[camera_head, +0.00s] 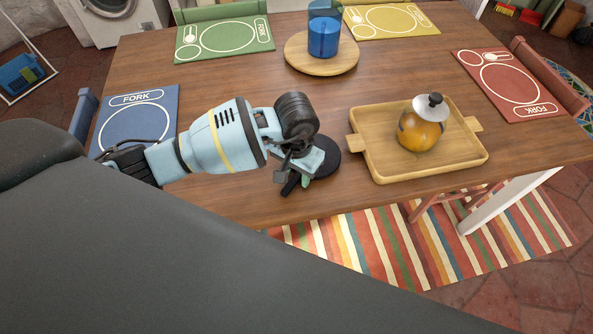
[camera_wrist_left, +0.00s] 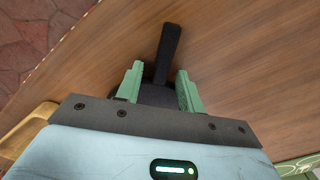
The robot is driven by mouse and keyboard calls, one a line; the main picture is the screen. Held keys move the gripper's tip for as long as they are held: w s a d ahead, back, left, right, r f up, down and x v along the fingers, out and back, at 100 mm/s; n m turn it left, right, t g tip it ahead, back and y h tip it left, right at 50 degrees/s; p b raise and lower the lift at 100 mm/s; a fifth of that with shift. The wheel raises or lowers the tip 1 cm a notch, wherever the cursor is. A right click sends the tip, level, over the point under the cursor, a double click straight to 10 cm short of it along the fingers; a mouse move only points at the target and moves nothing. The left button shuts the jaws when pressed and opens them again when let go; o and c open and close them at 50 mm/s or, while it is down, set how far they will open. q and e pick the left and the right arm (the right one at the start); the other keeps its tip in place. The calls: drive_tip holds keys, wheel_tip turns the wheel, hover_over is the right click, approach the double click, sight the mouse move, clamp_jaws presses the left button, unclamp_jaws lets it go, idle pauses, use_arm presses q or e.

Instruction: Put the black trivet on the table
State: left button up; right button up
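The black trivet (camera_head: 328,158) is a round dark disc with a straight handle, near the front edge of the wooden table (camera_head: 240,205). It looks to be lying flat on the tabletop. My left gripper (camera_head: 299,181) is low over it and hides part of it. In the left wrist view, the trivet's handle (camera_wrist_left: 168,52) points away from the gripper, and the disc is partly hidden behind the gripper. The green fingertips (camera_wrist_left: 158,80) are apart, one on each side of the trivet, with gaps showing beside the handle. My right gripper is not in view.
A wooden tray (camera_head: 376,170) with an orange lidded pot (camera_head: 421,127) stands just right of the trivet. A round wooden board (camera_head: 299,58) holds a blue container (camera_head: 323,36) at the back. Coloured placemats lie around the edges. The table's middle is clear.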

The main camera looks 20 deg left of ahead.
use_arm(q)
wheel_tip(320, 180, up, 12)
drive_tip(key=shift+r, duration=0.15)
idle(0.6)
idle(0.3)
